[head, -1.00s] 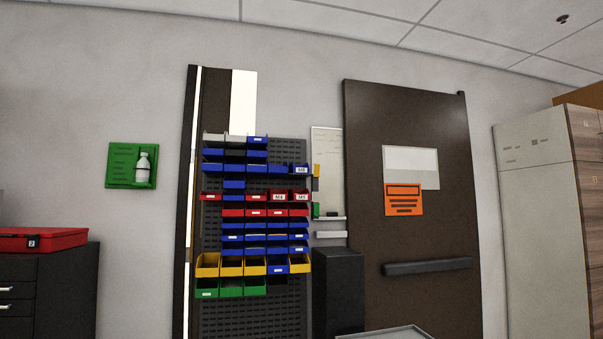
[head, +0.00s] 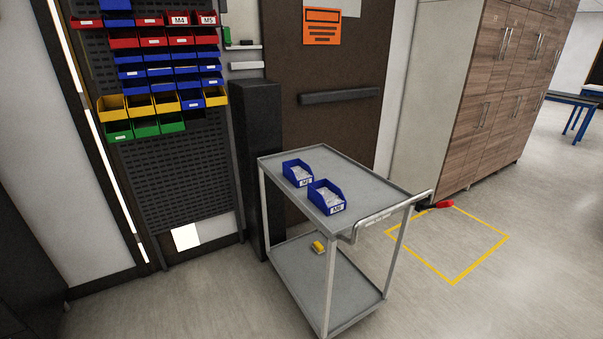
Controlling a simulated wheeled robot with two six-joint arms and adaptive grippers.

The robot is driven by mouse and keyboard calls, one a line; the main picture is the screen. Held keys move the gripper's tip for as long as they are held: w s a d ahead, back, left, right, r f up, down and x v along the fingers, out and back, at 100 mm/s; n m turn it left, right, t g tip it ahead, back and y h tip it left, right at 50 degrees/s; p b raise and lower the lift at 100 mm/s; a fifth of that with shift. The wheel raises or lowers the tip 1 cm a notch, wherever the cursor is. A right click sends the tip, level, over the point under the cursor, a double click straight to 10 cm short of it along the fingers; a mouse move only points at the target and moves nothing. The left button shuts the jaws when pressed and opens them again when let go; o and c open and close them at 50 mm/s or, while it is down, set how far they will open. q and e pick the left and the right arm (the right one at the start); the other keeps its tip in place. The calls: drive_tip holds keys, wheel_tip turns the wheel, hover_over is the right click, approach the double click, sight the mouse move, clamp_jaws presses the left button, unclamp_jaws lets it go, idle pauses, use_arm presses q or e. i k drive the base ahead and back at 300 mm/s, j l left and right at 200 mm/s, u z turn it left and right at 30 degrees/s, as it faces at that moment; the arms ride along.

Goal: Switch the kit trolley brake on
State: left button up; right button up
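The kit trolley (head: 355,180) is grey with two shelves and stands in the middle of the head view, near the dark door. Its push handle (head: 378,223) runs along its right end. A red piece with a black part (head: 445,204) shows just beyond the handle's far end. I cannot tell whether it is fixed to the trolley or lies on the floor behind it, nor whether it is the brake. The trolley's wheels are not visible. Neither of my grippers is in view.
Two blue bins (head: 327,199) stand on the top shelf and a small yellow item (head: 318,246) lies on the lower one. A yellow floor outline (head: 453,283) is empty at right. A bin rack (head: 170,185), black box (head: 257,150) and wooden cabinets (head: 490,110) stand behind.

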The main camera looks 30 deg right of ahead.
sight(447, 204)
drive_tip(key=j+z, duration=0.1)
drive_tip(key=z, duration=1.9)
drive_tip(key=j, duration=0.05)
